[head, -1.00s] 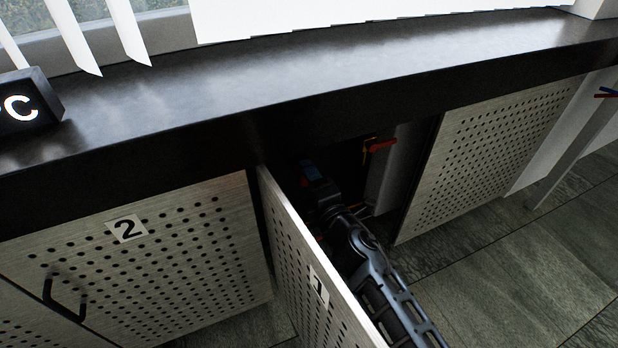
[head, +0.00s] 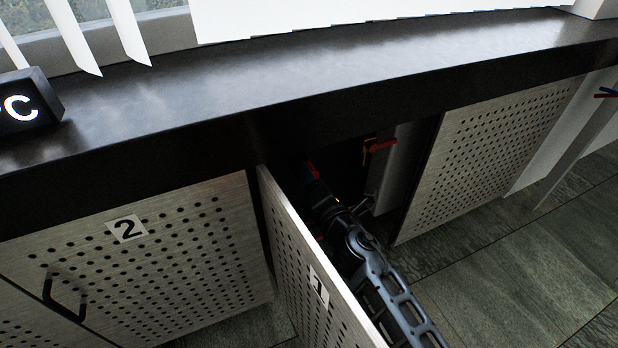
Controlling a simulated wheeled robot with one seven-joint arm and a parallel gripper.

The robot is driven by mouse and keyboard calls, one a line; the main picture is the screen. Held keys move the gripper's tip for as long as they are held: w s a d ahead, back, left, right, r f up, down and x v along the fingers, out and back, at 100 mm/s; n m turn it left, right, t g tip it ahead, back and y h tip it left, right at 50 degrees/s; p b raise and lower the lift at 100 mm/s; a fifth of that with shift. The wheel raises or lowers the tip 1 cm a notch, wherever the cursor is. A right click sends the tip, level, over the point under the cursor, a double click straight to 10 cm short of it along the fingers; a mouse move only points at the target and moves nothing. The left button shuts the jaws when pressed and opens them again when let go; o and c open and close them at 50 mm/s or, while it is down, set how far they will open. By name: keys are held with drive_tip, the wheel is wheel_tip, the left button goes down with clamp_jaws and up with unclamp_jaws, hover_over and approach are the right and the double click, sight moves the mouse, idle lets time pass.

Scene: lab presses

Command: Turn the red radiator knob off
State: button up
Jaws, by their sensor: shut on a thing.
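My gripper (head: 316,174) reaches into the dark, open compartment behind the door marked 1 (head: 318,290). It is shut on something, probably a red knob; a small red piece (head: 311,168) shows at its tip. The jaws are small and dark in the head view, so the exact hold and the knob's angle cannot be made out.
The open door stands close along the left of my arm. A black worktop (head: 330,75) overhangs the opening. A closed perforated panel marked 2 (head: 190,240) is at left, another perforated panel (head: 490,150) at right. The tiled floor (head: 500,270) is clear at lower right.

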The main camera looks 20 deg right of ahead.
drive_tip(key=shift+f, duration=0.1)
drive_tip(key=o, duration=1)
drive_tip(key=shift+o, duration=0.2)
drive_tip(key=s, duration=0.8)
